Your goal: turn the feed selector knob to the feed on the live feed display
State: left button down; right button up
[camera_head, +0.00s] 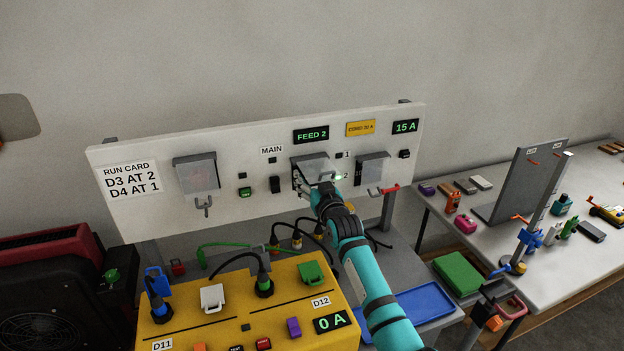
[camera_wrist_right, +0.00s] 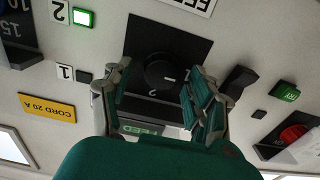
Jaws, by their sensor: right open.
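The live feed display (camera_head: 311,134) reads FEED 2 in green on the white panel. Below it, the dark plate around the feed selector is partly hidden by my right gripper (camera_head: 324,187). The right wrist view, upside down, shows the round black selector knob (camera_wrist_right: 163,73) with a small white mark; I cannot tell where it points. The open fingers stand on either side of the knob; contact is unclear. The lamp by 2 (camera_wrist_right: 83,17) is lit green; the lamp by 1 (camera_wrist_right: 82,75) is dark. My left gripper is not in view.
A yellow box (camera_head: 205,325) with plugs and cables stands below the panel. A side table (camera_head: 570,255) with tools is at right.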

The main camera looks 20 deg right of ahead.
jog(key=c, duration=1.1)
jog(key=shift+c, duration=0.2)
jog(key=shift+m, duration=0.4)
jog(key=m, duration=1.6)
jog(key=shift+d+f+m+p, duration=0.15)
jog(key=shift+m+p, duration=0.15)
jog(key=shift+m, duration=0.4)
